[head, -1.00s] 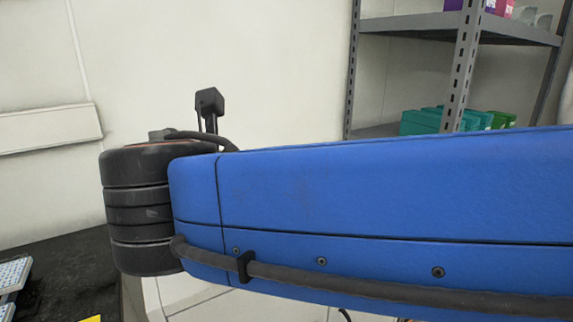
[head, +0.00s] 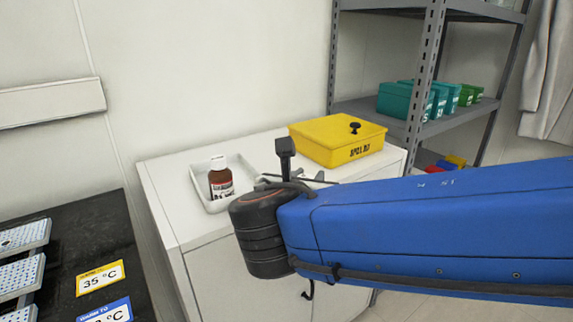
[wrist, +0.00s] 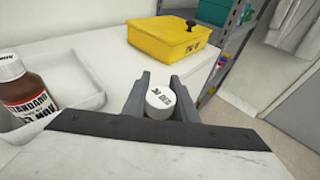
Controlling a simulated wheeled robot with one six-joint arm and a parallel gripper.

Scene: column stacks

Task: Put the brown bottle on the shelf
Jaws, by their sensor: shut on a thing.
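My gripper (wrist: 160,88) is shut on a white-capped thing (wrist: 160,101) in the wrist view. A brown bottle (head: 221,180) with a white cap and a red, white and black label stands upright in a white tray (head: 240,203) on the cabinet. This bottle also shows at the left of the wrist view (wrist: 22,90), apart from my gripper. The grey shelf rack (head: 365,108) stands behind, at the right. In the head view my wrist largely hides the gripper.
A yellow box (head: 338,140) with a black knob sits on the white cabinet top (head: 165,190), beside the rack. Teal and green boxes (head: 405,100) stand on a rack board, with free board to their left. A dark bench (head: 95,240) is at the left.

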